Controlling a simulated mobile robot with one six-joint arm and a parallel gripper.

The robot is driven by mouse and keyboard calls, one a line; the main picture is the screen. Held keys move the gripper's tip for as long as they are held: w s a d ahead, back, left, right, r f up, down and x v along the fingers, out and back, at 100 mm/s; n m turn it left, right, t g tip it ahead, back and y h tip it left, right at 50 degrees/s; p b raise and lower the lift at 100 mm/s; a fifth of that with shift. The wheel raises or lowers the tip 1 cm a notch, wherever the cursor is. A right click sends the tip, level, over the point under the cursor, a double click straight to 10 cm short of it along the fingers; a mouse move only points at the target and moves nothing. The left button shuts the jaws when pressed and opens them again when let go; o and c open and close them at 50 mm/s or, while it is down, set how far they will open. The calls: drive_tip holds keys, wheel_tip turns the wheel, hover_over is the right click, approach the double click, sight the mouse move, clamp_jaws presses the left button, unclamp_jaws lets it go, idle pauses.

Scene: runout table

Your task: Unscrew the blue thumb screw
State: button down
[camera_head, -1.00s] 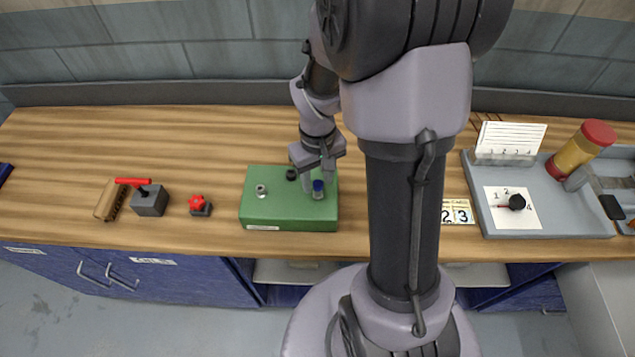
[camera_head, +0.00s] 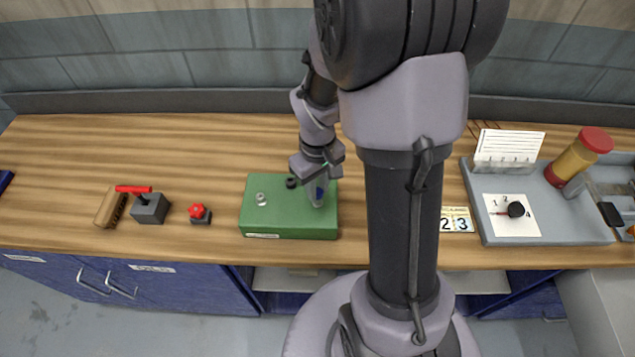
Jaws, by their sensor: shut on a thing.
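The blue thumb screw (camera_head: 319,190) stands at the right part of the top of a green box (camera_head: 270,222). Only a bit of its blue shows between the fingers of my gripper (camera_head: 319,195). My gripper points down over the box's right side and is shut on the blue thumb screw. Whether the screw is still threaded in the box I cannot tell.
A grey screw (camera_head: 261,199) and a black one (camera_head: 291,183) stand on the same box. To the left are a red knob (camera_head: 197,212), a red-handled block (camera_head: 149,208) and a brush (camera_head: 109,208). A grey tray (camera_head: 560,232) lies right, beyond number cards (camera_head: 457,220).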

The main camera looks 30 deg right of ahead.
sight(318, 192)
drive_tip(key=n+p, duration=0.1)
drive_tip(key=n, duration=0.1)
drive_tip(key=shift+s+r+n, duration=0.1)
drive_tip(key=shift+r+n, duration=0.05)
drive_tip(key=shift+n, duration=0.15)
drive_tip(key=shift+f+n, duration=0.2)
drive_tip(key=shift+n, duration=0.9)
drive_tip(key=n+p, duration=0.1)
drive_tip(key=n, duration=0.1)
drive_tip(key=shift+r+n+p, duration=0.25)
drive_tip(key=shift+n+p, duration=0.15)
drive_tip(key=c, duration=1.3)
unclamp_jaws()
drive_tip(key=shift+f, duration=0.25)
drive_tip(key=shift+r, duration=0.1)
wheel_tip(318, 192, up, 6)
drive_tip(key=p, duration=0.5)
drive_tip(key=shift+r, duration=0.1)
